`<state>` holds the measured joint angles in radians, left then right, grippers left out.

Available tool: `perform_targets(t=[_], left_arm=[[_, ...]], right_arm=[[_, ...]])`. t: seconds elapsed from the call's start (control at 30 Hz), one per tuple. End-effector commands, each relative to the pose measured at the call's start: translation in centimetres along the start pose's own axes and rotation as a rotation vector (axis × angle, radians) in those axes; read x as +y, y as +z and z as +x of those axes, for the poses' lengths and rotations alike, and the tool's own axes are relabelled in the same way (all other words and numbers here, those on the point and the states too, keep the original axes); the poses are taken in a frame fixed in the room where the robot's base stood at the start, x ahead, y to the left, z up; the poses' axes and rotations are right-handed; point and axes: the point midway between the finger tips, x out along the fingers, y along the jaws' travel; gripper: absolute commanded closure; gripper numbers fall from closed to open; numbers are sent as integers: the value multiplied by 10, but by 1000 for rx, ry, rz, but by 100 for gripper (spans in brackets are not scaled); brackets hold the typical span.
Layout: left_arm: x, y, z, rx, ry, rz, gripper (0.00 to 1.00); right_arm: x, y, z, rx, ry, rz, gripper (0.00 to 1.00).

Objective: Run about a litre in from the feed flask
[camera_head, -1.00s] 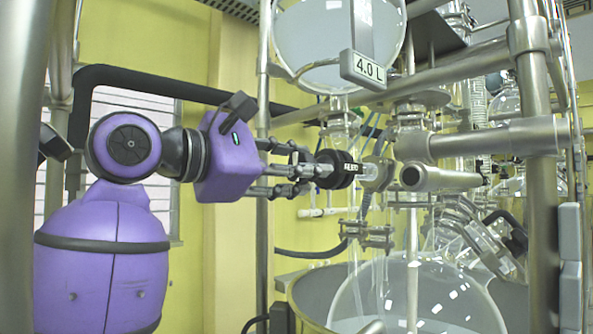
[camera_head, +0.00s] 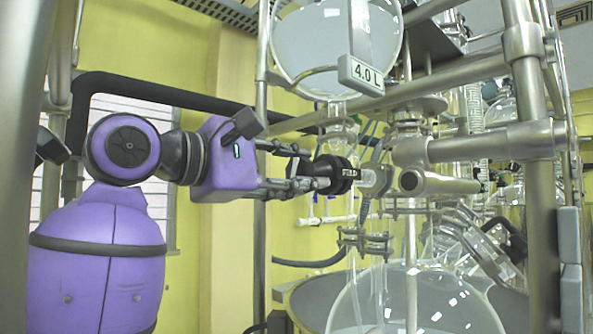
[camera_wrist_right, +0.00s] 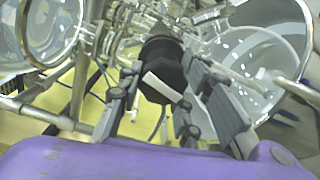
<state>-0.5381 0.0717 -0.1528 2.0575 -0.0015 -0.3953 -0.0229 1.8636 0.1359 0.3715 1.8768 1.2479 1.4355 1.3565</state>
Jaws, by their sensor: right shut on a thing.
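The feed flask (camera_head: 318,50) is a round glass bulb at the top of the head view, with pale liquid in it and a 4.0 L plate (camera_head: 361,74) in front. Below its neck is a black valve knob (camera_head: 346,173) with white lettering that seems to read FEED. My right gripper (camera_head: 315,168) is shut on this knob from the left. In the right wrist view the knob (camera_wrist_right: 162,58) sits between the fingers (camera_wrist_right: 160,80), with a pale label facing the camera. The large glass reactor vessel (camera_head: 455,292) is below. My left gripper is not in view.
Steel frame posts (camera_head: 530,200) and a thick horizontal tube (camera_head: 490,142) stand close on the right. A black padded pipe (camera_head: 190,98) runs behind my right arm. Glass tubing and clamps (camera_head: 365,243) hang below the valve. The wall side at left is freer.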

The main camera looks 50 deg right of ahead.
Motion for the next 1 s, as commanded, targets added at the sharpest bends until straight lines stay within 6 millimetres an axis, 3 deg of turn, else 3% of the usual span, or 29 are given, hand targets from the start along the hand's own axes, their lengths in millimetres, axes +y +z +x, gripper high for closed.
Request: perform_targets(t=[0.07, 0.1, 0.2, 0.57, 1.0], left_arm=[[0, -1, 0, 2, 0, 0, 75], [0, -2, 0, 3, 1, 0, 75], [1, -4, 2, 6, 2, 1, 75], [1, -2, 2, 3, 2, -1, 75], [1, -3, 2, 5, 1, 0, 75]], right_arm=[[6, 1, -1, 1, 17, 3, 93], [6, 1, -1, 0, 17, 3, 63], [5, 1, -1, 0, 15, 2, 51], [3, 0, -4, 0, 10, -1, 51], [3, 0, -68, 1, 11, -1, 51]])
